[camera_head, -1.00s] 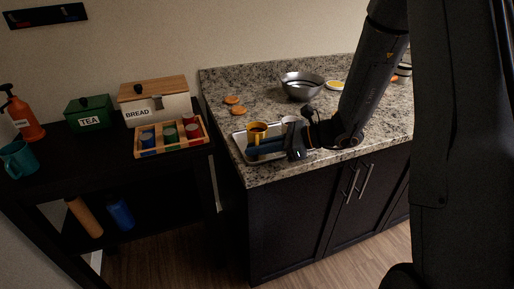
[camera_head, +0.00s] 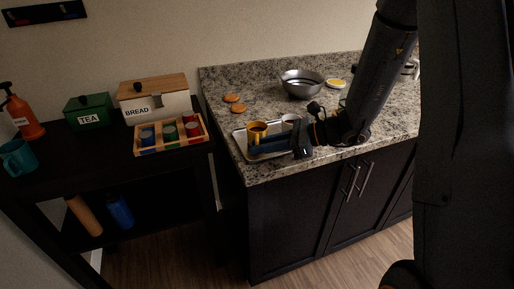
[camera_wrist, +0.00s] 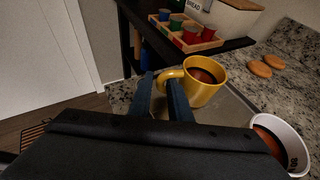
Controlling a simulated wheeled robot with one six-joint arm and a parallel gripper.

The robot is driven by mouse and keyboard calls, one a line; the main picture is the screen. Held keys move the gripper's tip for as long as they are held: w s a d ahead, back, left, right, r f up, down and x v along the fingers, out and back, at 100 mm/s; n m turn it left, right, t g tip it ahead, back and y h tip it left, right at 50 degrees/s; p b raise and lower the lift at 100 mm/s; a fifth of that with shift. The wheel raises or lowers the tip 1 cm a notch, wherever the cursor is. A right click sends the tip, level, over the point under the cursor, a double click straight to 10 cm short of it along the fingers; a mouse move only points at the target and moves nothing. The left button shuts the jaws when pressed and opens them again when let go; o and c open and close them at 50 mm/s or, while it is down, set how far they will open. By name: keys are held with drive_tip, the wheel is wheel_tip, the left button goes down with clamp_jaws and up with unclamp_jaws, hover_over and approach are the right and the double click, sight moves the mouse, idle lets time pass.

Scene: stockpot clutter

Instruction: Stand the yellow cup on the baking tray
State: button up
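The yellow cup (camera_head: 257,132) stands upright on the baking tray (camera_head: 240,146), at its left part. It also shows in the wrist view (camera_wrist: 206,92), with dark reddish-brown contents and its handle toward me. My gripper (camera_head: 256,147) is low at the near side of the cup. In the wrist view my gripper (camera_wrist: 162,84) has its two fingers apart, with the end of the handle near the gap between the tips. The fingers look open and not pressed on the handle.
A white cup (camera_wrist: 282,140) with dark contents stands on the tray to the right. A metal bowl (camera_head: 302,84) and orange-brown round biscuits (camera_head: 238,108) are behind on the granite counter. A wooden crate (camera_head: 171,148) of cups stands on the dark shelf to the left.

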drive_tip(key=b+v, duration=0.2)
drive_tip(key=v, duration=0.8)
drive_tip(key=shift+s, duration=0.3)
drive_tip(key=s+a+f+n+g+h, duration=0.1)
drive_tip(key=s+f+n+g+h, duration=0.2)
drive_tip(key=s+n, duration=0.25)
drive_tip(key=s+a+f+n+g+h, duration=0.1)
drive_tip(key=s+f+n+g+h, duration=0.25)
drive_tip(key=s, duration=0.35)
drive_tip(key=d+n+t+h, duration=0.1)
drive_tip(key=n+h, duration=0.1)
drive_tip(key=n, duration=0.2)
drive_tip(key=s+d+n+t+h, duration=0.1)
drive_tip(key=d+n+h, duration=0.1)
drive_tip(key=n, duration=0.2)
drive_tip(key=s+d+n+t+h, duration=0.1)
drive_tip(key=d+n+h, duration=0.1)
drive_tip(key=n, duration=0.2)
drive_tip(key=shift+s+d+f+n+h, duration=0.1)
drive_tip(key=shift+d+n+h, duration=0.15)
drive_tip(key=shift+n, duration=0.05)
